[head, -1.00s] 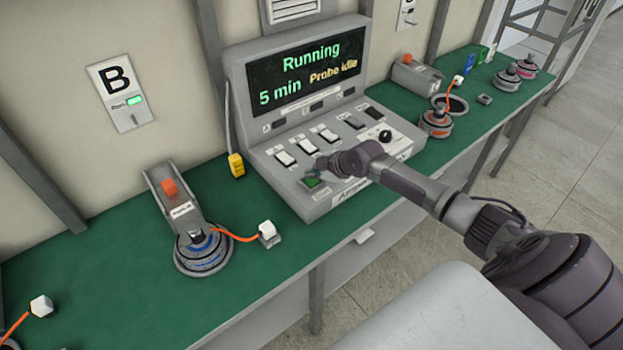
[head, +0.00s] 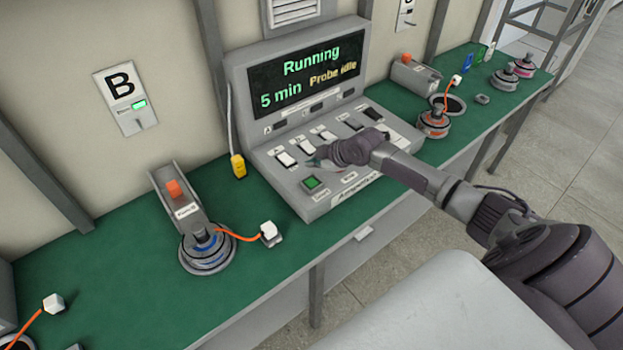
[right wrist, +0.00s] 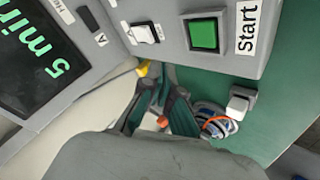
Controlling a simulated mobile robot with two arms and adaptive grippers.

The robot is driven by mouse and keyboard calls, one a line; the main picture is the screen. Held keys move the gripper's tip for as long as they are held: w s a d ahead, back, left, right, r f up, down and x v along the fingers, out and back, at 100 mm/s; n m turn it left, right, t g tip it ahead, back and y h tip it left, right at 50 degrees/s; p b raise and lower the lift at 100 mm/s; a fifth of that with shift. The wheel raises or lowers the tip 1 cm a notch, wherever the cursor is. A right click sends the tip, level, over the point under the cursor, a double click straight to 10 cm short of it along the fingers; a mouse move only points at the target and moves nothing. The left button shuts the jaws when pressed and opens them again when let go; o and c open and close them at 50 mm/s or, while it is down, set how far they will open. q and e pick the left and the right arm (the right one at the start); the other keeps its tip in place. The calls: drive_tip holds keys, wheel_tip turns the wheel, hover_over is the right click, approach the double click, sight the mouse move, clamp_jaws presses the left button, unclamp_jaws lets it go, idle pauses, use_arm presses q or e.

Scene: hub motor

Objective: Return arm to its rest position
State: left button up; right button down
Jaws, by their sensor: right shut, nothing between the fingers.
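My right arm reaches in from the right in the head view. Its gripper (head: 318,158) is shut and empty, above the control panel of the grey console (head: 335,205), near the white rocker switches. The green start button (head: 312,182) shows uncovered just below the gripper. In the right wrist view the fingers (right wrist: 150,78) come together with nothing between them, and the start button (right wrist: 203,35) is apart from them. The console screen (head: 305,72) reads "Running", "5 min" and "Probe idle". My left gripper is not in view.
A hub motor (head: 207,250) with an orange cable sits on the green table (head: 110,235) left of the console. A yellow plug (head: 238,166) stands beside the console. Another motor (head: 433,124) and several parts lie to the right. A wall panel marked B (head: 125,95) hangs behind.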

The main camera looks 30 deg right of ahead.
drive_tip(key=shift+f, duration=0.1)
idle(0.6)
drive_tip(key=s+a+f+m+g, duration=0.1)
drive_tip(key=s+a+f+g, duration=0.15)
drive_tip(key=s+a, duration=0.55)
drive_tip(key=s+a+f+m+g, duration=0.1)
drive_tip(key=s+a+f, duration=0.3)
drive_tip(key=s+a, duration=0.4)
drive_tip(key=s+a+r+m+g+h, duration=0.15)
drive_tip(key=s+m, duration=0.25)
drive_tip(key=s, duration=0.5)
drive_tip(key=s+r+m+h, duration=0.1)
drive_tip(key=s+r+m, duration=0.25)
drive_tip(key=s, duration=0.55)
wheel_tip(320, 180, down, 29)
drive_tip(key=s+g+b, duration=0.1)
drive_tip(key=g+b, duration=0.1)
drive_tip(key=b, duration=0.1)
drive_tip(key=s+d+f+b, duration=0.3)
drive_tip(key=s+f, duration=1.4)
drive_tip(key=f, duration=0.2)
drive_tip(key=shift+d+f+g, duration=0.15)
drive_tip(key=shift+f+g, duration=0.1)
drive_tip(key=shift+g, duration=0.15)
